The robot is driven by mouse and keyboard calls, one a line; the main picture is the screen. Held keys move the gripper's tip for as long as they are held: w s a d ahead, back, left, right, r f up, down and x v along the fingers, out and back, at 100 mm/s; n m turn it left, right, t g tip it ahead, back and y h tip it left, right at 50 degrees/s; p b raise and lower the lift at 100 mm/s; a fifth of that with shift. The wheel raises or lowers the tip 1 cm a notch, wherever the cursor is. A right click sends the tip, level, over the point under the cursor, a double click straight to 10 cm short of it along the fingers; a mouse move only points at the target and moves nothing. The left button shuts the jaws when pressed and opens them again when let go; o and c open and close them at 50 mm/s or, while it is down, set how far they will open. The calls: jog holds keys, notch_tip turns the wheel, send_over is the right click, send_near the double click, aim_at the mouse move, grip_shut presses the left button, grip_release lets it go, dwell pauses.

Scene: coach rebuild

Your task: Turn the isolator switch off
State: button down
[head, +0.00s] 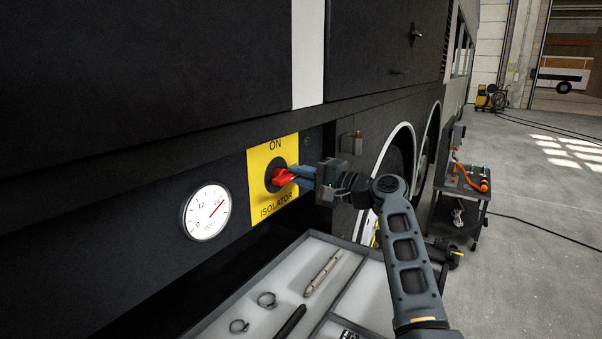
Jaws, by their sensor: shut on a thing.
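The isolator switch has a red handle (281,177) on a dark round base, in the middle of a yellow plate (286,203). The plate reads ON at the top and ISOLATOR at the bottom. It sits on the dark side of the coach. My gripper (294,175) comes in from the right and is shut on the red handle. The fingers hide part of the handle, so its exact angle is hard to tell.
A round volt gauge (206,212) is left of the plate, its needle pointing to the upper right. A grey tray (345,290) below holds clamps and tools. A tool cart (462,195) stands to the right. Open floor lies beyond, with cables across it.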

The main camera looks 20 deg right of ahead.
jog(key=shift+a+f, duration=0.35)
jog(key=shift+a, duration=0.2)
jog(key=c, duration=1.1)
grip_release()
jog(key=shift+r, duration=0.2)
jog(key=shift+d, duration=0.1)
jog(key=b+v, duration=0.1)
jog(key=v, duration=0.7)
jog(key=shift+b, duration=0.35)
jog(key=shift+w, duration=0.1)
